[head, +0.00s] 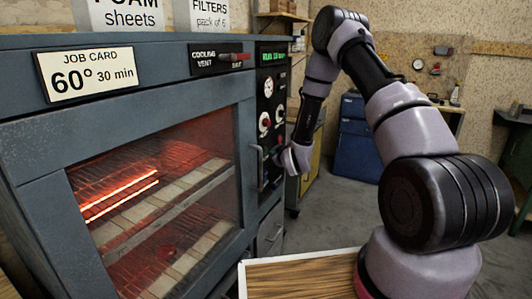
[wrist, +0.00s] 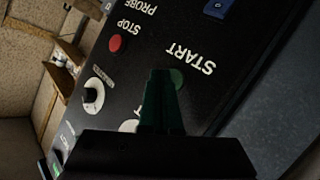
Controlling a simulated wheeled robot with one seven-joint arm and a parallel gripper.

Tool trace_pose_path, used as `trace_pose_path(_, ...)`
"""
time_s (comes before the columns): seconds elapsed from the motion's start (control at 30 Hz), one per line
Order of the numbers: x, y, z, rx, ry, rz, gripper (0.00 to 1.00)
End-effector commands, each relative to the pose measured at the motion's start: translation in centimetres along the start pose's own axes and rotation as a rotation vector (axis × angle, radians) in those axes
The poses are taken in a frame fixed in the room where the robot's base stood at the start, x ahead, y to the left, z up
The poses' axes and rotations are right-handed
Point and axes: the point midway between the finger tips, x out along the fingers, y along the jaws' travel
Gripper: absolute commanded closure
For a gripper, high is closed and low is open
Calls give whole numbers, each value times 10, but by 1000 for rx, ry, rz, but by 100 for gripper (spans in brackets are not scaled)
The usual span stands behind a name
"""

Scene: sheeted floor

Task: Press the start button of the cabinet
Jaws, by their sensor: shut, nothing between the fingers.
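The grey-blue cabinet (head: 120,140) fills the left of the head view, with a black control panel (head: 268,90) at its right side. In the wrist view the panel appears rotated. The green start button (wrist: 177,78) is beside the word START, its left edge close against or partly behind my fingertips. The red stop button (wrist: 116,43) is to the upper left. My gripper (wrist: 162,73) is shut and empty, its dark green fingers pointing at the panel beside the start button. I cannot tell whether they touch it. In the head view my gripper (head: 278,157) is at the panel's lower part.
The cabinet's glass door (head: 165,190) shows glowing heating bars inside. A door handle (head: 259,168) stands just left of my gripper. A white knob (wrist: 93,93) and a blue switch (wrist: 217,8) are on the panel. Open floor (head: 335,215) lies to the right.

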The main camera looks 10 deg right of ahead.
Motion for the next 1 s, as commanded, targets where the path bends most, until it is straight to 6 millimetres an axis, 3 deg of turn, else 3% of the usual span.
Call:
trace_pose_path(0.23, -5, 4, 4, -1, 0, 1, 100)
trace_pose_path(0.7, -35, 26, 26, 0, -2, 1, 100)
trace_pose_path(1.0, -35, 26, 26, 0, 0, 1, 100)
